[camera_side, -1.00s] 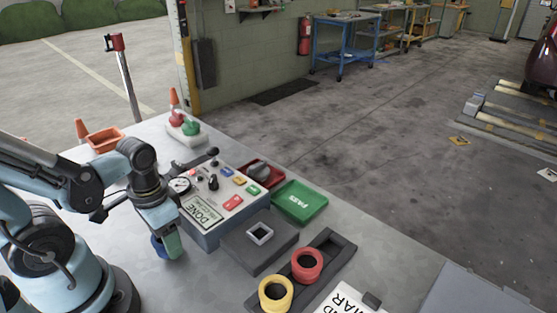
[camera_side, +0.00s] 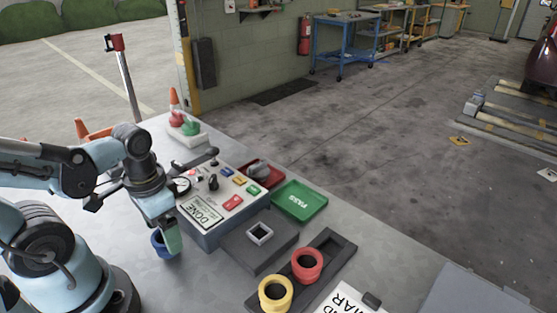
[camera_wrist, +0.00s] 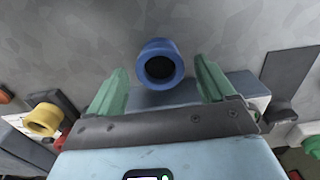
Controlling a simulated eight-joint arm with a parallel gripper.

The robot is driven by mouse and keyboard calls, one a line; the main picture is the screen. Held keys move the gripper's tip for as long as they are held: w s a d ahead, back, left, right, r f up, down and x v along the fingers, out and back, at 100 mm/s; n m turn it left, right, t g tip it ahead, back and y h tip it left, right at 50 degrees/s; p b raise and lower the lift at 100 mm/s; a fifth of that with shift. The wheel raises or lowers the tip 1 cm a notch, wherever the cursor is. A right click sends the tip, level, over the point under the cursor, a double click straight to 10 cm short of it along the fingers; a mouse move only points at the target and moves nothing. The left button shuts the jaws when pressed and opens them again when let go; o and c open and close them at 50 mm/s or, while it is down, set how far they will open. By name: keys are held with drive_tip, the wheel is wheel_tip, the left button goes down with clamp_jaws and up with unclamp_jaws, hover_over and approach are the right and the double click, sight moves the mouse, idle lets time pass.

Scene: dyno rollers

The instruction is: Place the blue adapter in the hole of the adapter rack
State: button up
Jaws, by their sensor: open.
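The blue adapter (camera_side: 160,246) stands on the grey table in front of the control box, partly behind my gripper in the side view. In the wrist view the blue adapter (camera_wrist: 142,70) shows its dark round opening, apart from both green fingers. My gripper (camera_side: 173,240) is open and empty just above and beside it; its two fingers spread either side in the wrist view (camera_wrist: 160,75). The dark adapter rack (camera_side: 343,242) holds a red adapter (camera_side: 307,264) and a yellow adapter (camera_side: 276,293). Its far end, beyond the red adapter, is empty.
The control box (camera_side: 203,232) with buttons stands just right of my gripper. A dark block with a square light ring (camera_side: 260,234) lies between it and the rack. Green (camera_side: 300,201) and red (camera_side: 275,180) trays sit behind.

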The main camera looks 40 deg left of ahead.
drive_tip(key=shift+r, duration=4.75)
drive_tip(key=w+t, duration=0.1)
drive_tip(key=w, duration=0.1)
drive_tip(key=w+d+t, duration=0.1)
drive_tip(key=w, duration=0.1)
drive_tip(key=w+t, duration=0.2)
drive_tip(key=w, duration=0.1)
drive_tip(key=shift+d+f, duration=0.15)
drive_tip(key=shift+f, duration=0.25)
drive_tip(key=shift+o, duration=0.4)
drive_tip(key=w+t, duration=0.1)
drive_tip(key=w+d+t, duration=0.1)
drive_tip(key=w, duration=0.1)
drive_tip(key=w+r+t, duration=0.1)
drive_tip(key=w, duration=0.1)
drive_tip(key=shift+d, duration=0.35)
drive_tip(key=s+g, duration=0.1)
drive_tip(key=s, duration=0.1)
drive_tip(key=s+a+f+g, duration=0.1)
drive_tip(key=s, duration=0.1)
drive_tip(key=s+a+g, duration=0.1)
drive_tip(key=shift+s+a+f+g, duration=0.1)
drive_tip(key=shift+s+f+g, duration=0.1)
drive_tip(key=shift+s+g, duration=0.15)
drive_tip(key=s+g, duration=0.3)
drive_tip(key=s, duration=0.3)
drive_tip(key=shift+a+f, duration=0.2)
drive_tip(key=shift+f, duration=2.7)
drive_tip(key=shift+a+f, duration=0.2)
drive_tip(key=shift+f, duration=2.7)
